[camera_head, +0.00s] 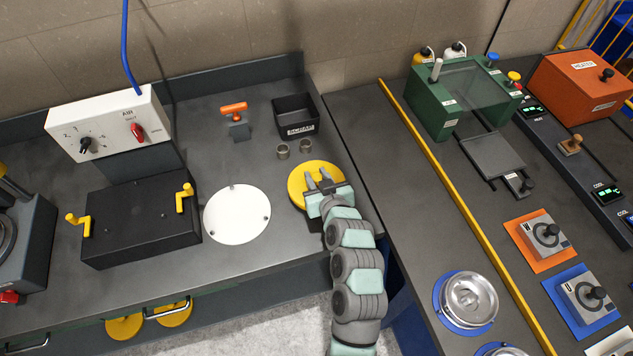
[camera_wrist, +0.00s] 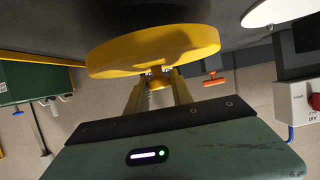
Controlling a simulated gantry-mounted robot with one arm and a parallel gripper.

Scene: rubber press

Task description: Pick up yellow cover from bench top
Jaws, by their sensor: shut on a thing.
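The yellow cover (camera_head: 300,189) is a round disc near the right end of the dark bench top (camera_head: 255,160). In the wrist view the yellow cover (camera_wrist: 150,50) fills the space just past my fingertips. My gripper (camera_head: 321,181) reaches over it from the front right. In the wrist view my gripper (camera_wrist: 156,76) is shut on the middle of the cover; the gripped part is mostly hidden. Whether the cover touches the bench or is slightly above it, I cannot tell.
A white disc (camera_head: 237,214) lies left of the cover. A black box with yellow handles (camera_head: 140,222) is farther left. A yellow rail (camera_head: 460,205) runs along the right-hand bench.

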